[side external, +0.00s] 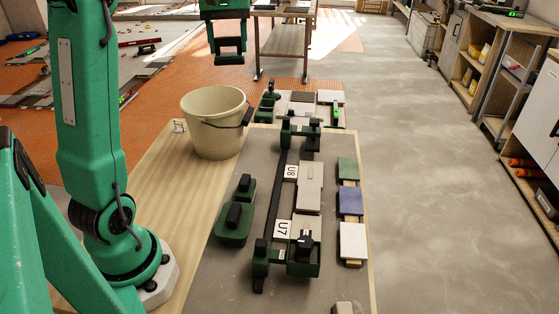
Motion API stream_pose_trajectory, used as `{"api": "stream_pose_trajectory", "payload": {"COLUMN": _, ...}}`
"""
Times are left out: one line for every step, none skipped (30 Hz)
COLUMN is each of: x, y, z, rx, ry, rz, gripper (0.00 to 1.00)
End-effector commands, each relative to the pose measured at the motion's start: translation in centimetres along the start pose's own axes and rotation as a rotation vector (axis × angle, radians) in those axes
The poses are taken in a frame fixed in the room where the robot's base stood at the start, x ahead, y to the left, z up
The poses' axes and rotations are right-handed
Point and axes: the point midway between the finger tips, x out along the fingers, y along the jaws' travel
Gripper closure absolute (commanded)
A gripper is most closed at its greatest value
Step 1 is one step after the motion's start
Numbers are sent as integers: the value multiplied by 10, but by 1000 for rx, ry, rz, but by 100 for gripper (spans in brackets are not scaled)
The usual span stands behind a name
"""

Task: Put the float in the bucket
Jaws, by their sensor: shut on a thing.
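The bucket (211,142) is cream-coloured with a dark handle grip and stands open-topped on the wooden board, left of the grey work surface. My gripper (229,47) is high in the picture, above the bucket and apart from it. It is shut on a dark green thing (230,59), which appears to be the float; its flat lower edge shows below the fingers. The bucket's floor is partly hidden by its near wall.
Green pieces with black handles (236,215) lie on the grey surface (215,280). A dark rail frame (278,200) with grey tiles and labels U7 and U8 stands beside them. Green, blue and white tiles (350,200) lie at the right. A trestle table (285,40) stands behind.

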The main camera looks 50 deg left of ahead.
Motion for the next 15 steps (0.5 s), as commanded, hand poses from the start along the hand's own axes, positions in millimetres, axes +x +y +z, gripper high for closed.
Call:
{"api": "stream_pose_trajectory", "payload": {"x": 1, "y": -6, "z": -10, "rx": -25, "ry": 0, "rz": 0, "gripper": 78}}
{"api": "stream_pose_trajectory", "payload": {"x": 1, "y": -9, "z": -16, "rx": -39, "ry": 0, "rz": 0, "gripper": 78}}
{"api": "stream_pose_trajectory", "payload": {"x": 1, "y": -12, "z": -21, "rx": -53, "ry": 1, "rz": 1, "gripper": 78}}
{"api": "stream_pose_trajectory", "payload": {"x": 1, "y": -16, "z": -25, "rx": -65, "ry": 1, "rz": 0, "gripper": 78}}
{"api": "stream_pose_trajectory", "payload": {"x": 1, "y": -18, "z": -30, "rx": -76, "ry": 1, "rz": 1, "gripper": 78}}
{"api": "stream_pose_trajectory", "payload": {"x": 1, "y": -22, "z": -34, "rx": -88, "ry": 1, "rz": 1, "gripper": 78}}
{"api": "stream_pose_trajectory", "payload": {"x": 1, "y": -24, "z": -38, "rx": -99, "ry": 1, "rz": 1, "gripper": 78}}
{"api": "stream_pose_trajectory", "payload": {"x": 2, "y": -27, "z": -41, "rx": -109, "ry": 1, "rz": 1, "gripper": 78}}
{"api": "stream_pose_trajectory", "payload": {"x": 2, "y": -30, "z": -45, "rx": -119, "ry": 0, "rz": 0, "gripper": 78}}
{"api": "stream_pose_trajectory", "payload": {"x": 2, "y": -32, "z": -48, "rx": -127, "ry": 0, "rz": 0, "gripper": 78}}
{"api": "stream_pose_trajectory", "payload": {"x": 2, "y": -35, "z": -51, "rx": -136, "ry": 1, "rz": 0, "gripper": 78}}
{"api": "stream_pose_trajectory", "payload": {"x": 2, "y": -38, "z": -55, "rx": -147, "ry": 1, "rz": 0, "gripper": 78}}
{"api": "stream_pose_trajectory", "payload": {"x": 3, "y": -40, "z": -57, "rx": -154, "ry": 0, "rz": 0, "gripper": 78}}
{"api": "stream_pose_trajectory", "payload": {"x": 3, "y": -42, "z": -60, "rx": -161, "ry": 0, "rz": 0, "gripper": 78}}
{"api": "stream_pose_trajectory", "payload": {"x": 3, "y": -45, "z": -64, "rx": -172, "ry": 1, "rz": 0, "gripper": 78}}
